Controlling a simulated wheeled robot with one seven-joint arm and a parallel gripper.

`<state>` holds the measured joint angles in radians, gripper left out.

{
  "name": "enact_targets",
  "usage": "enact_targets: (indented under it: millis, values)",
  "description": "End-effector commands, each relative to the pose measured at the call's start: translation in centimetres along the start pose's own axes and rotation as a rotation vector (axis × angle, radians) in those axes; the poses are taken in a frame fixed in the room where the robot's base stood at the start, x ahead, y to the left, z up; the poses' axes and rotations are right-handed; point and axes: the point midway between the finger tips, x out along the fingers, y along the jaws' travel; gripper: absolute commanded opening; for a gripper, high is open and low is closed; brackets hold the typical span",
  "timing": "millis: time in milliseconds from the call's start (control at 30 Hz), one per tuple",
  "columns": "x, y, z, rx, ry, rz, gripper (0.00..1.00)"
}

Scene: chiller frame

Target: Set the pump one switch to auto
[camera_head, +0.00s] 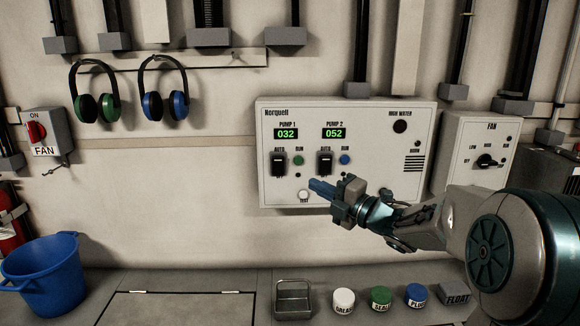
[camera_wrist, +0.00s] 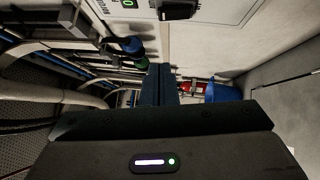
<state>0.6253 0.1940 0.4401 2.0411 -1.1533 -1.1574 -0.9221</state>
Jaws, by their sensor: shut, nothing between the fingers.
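The Norquell control panel (camera_head: 420,170) is on the wall. Its pump one switch (camera_head: 279,164) is a black switch below the green 032 display, with AUTO marked above it and a green RUN lamp (camera_head: 298,160) beside it. Its exact setting is too small to tell. My gripper (camera_head: 314,186) is shut and empty, its blue fingers pointing left in front of the panel's lower part, below and right of the pump one switch. In the wrist view the shut fingers (camera_wrist: 158,84) show, with a black switch (camera_wrist: 178,9) at the top edge; I cannot tell which pump's it is.
The similar pump two switch (camera_head: 325,163) is just above my fingers. A white TEST button (camera_head: 303,195) is below them. A FAN box (camera_head: 478,150) is to the right. Ear defenders (camera_head: 164,88) hang at left. A bucket (camera_head: 45,275) and several small jars stand on the ledge.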

Motion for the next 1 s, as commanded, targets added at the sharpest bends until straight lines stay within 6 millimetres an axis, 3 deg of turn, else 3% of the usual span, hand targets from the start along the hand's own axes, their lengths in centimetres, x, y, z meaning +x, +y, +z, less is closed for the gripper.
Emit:
enact_targets:
  millis: [267,600,1000]
  values:
    - [3.2,0.1,0.0,0.003,0.002,0.001,0.00]
    - [10.5,0.1,0.1,0.004,0.001,0.001,0.00]
    - [12.8,0.0,2.7,0.003,-0.001,0.000,0.00]
